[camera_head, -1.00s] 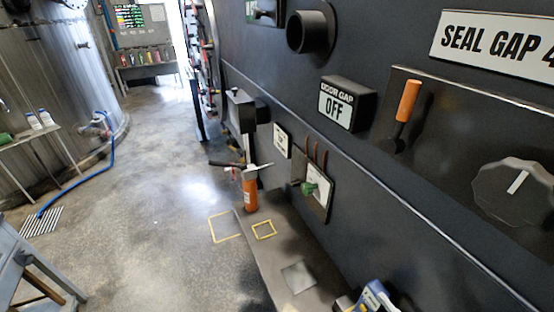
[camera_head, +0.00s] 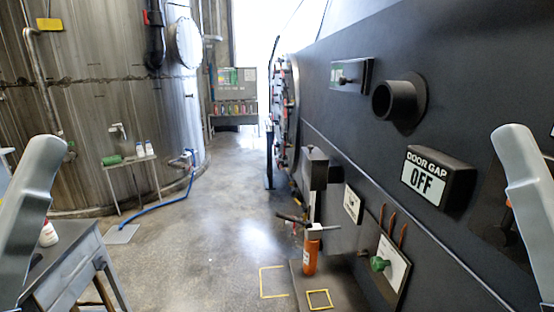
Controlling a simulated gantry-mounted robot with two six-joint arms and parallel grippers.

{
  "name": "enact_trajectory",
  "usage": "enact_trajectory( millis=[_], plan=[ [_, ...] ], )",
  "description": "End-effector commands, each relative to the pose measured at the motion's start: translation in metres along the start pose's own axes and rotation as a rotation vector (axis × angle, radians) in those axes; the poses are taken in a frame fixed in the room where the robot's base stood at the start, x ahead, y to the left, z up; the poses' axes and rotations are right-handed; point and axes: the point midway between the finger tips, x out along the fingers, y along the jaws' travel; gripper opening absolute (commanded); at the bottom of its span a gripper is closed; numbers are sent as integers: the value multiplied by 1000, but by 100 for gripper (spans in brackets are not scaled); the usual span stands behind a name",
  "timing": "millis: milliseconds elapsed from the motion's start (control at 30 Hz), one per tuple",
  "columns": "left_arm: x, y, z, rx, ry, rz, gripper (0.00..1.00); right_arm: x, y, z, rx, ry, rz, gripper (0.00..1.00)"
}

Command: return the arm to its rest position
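Two light grey rounded parts of my arms show in the head view, one at the left edge and one at the right edge. Both stand upright, clear of the machine and the table. Neither part shows any fingertips, so I see neither my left gripper nor my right gripper. I cannot see whether either holds anything.
The dark compactor wall (camera_head: 350,135) fills the right side, with a DOOR GAP OFF display (camera_head: 424,180) and a green knob (camera_head: 379,264). An orange cylinder (camera_head: 310,255) stands below. A grey table (camera_head: 65,265) is at lower left. The middle floor (camera_head: 220,215) is open.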

Motion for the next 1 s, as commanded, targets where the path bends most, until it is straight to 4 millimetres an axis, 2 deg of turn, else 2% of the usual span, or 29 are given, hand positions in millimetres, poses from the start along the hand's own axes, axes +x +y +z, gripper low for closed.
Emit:
enact_trajectory(
  millis=[33,267,400,533,600,700,1000],
  plan=[
    [32,0,-31,0,3,0,70,31,-2,-26,-1,-5,-8,70],
    [95,0,-91,0,8,0,70,94,-2,-82,-4,-7,-9,70],
    [144,-1,-137,1,7,0,70,144,-3,-127,-4,-8,-10,70],
    [182,-1,-173,0,8,0,70,183,-3,-162,-5,-8,-10,70],
    [195,-1,-185,0,8,0,70,196,-3,-174,-5,-9,-10,70],
    [204,-1,-193,0,7,0,70,205,-3,-182,-5,-9,-10,70],
    [202,-1,-191,0,6,0,70,203,-3,-181,-5,-9,-10,70]
  ],
)
